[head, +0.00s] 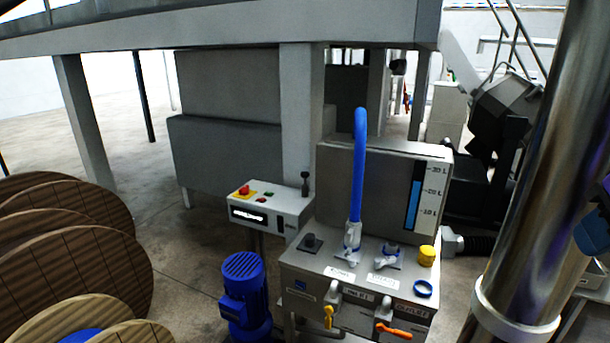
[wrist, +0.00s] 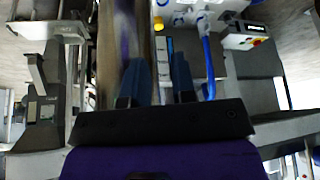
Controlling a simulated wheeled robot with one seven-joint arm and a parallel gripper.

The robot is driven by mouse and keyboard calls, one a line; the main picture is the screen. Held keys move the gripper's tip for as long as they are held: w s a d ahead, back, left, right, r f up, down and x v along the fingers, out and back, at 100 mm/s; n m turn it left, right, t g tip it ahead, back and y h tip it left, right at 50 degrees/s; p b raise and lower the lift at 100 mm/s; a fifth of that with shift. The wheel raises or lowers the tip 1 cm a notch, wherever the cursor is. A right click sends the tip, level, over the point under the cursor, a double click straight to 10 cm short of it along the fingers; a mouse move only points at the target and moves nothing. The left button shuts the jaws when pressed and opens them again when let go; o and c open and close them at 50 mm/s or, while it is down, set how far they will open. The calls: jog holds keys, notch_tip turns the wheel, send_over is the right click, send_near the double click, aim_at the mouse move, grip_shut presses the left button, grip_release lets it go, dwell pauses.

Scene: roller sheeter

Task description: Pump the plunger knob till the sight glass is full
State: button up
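The sight glass (head: 413,205) is an upright strip on the grey tank's back panel, beside a 10, 20 and 30 L scale. Its blue fill ends between the 20 and 30 marks, with a dark part above. I cannot tell which is the plunger knob. My gripper (wrist: 158,76) shows two dark blue fingers apart in the wrist view, with nothing between them; the sight glass (wrist: 170,46) shows beyond them.
A blue hose (head: 359,160) arches up from the tank top, near a yellow cap (head: 427,256). Yellow (head: 328,316) and orange (head: 394,330) valve handles project in front. The control box (head: 270,212), blue motor (head: 243,290) and wooden reels (head: 70,240) stand left. Open floor lies between reels and motor.

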grip_shut()
dwell(1.4)
